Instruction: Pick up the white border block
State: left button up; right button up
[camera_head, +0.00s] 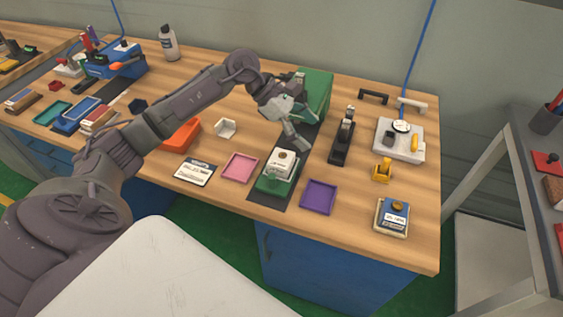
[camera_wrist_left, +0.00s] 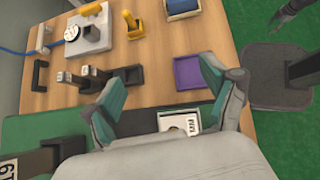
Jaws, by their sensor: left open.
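A white-bordered block (camera_head: 284,160) sits on a green holder (camera_head: 276,186) on a dark strip near the table's front edge. It also shows in the left wrist view (camera_wrist_left: 180,123), low between the fingers and partly hidden by the gripper's body. My left gripper (camera_head: 299,130) is open and empty above and behind the block, apart from it in the head view. In the left wrist view the left gripper's (camera_wrist_left: 165,92) two green-grey fingers are spread wide.
A purple tray (camera_head: 319,197) and a pink tray (camera_head: 240,167) flank the holder. A green box (camera_head: 315,92) stands behind the gripper, and a black stand (camera_head: 342,140) to its right. The front right tabletop holds a yellow piece (camera_head: 381,171) and a labelled block (camera_head: 392,217).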

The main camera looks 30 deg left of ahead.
pick_arm(q)
jog(key=s+a+g+y, duration=0.2)
jog(key=a+y, duration=0.2)
jog(key=a, duration=0.7)
jog(key=p, duration=0.2)
send_near(281, 158)
jog(key=shift+m, duration=0.4)
jog(key=x, duration=0.4)
jog(key=shift+w+d+f, duration=0.15)
jog(key=shift+w+f, duration=0.15)
jog(key=shift+f, duration=0.05)
jog(key=p+x, duration=0.1)
jog(key=x, duration=0.1)
jog(key=p+x, duration=0.1)
jog(key=x, duration=0.2)
jog(key=shift+s, duration=0.2)
jog(key=shift+d+f, duration=0.1)
jog(key=shift+f, duration=0.1)
jog(key=c, duration=1)
